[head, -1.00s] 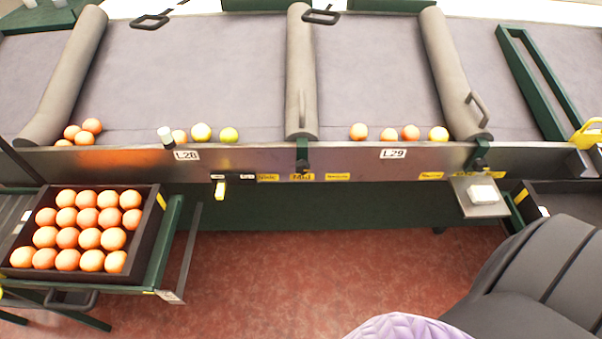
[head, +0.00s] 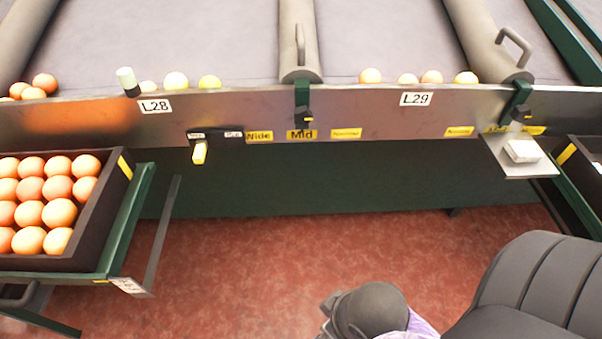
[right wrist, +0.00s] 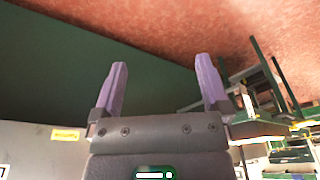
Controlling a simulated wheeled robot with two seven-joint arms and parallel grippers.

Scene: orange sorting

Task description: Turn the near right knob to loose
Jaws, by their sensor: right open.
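Two dark knobs sit on the metal front rail under green clamps. The right knob (head: 523,115) is at the rail's right part, below the handled divider, among yellow labels; its exact pointer direction is too small to tell. The left knob (head: 303,118) is by the yellow Mid label (head: 301,135). My right gripper (right wrist: 162,88) is open and empty in the right wrist view, its two purple fingers spread before the dark green panel, touching nothing. My left gripper is not in view.
A small shelf with a white block (head: 522,150) juts out below the right knob. A crate (head: 112,190) of oranges stands at left. Several fruits and a white-capped cylinder (head: 127,80) lie along the rail. A yellow-tipped lever (head: 199,152) hangs below L28. Red floor is open in front.

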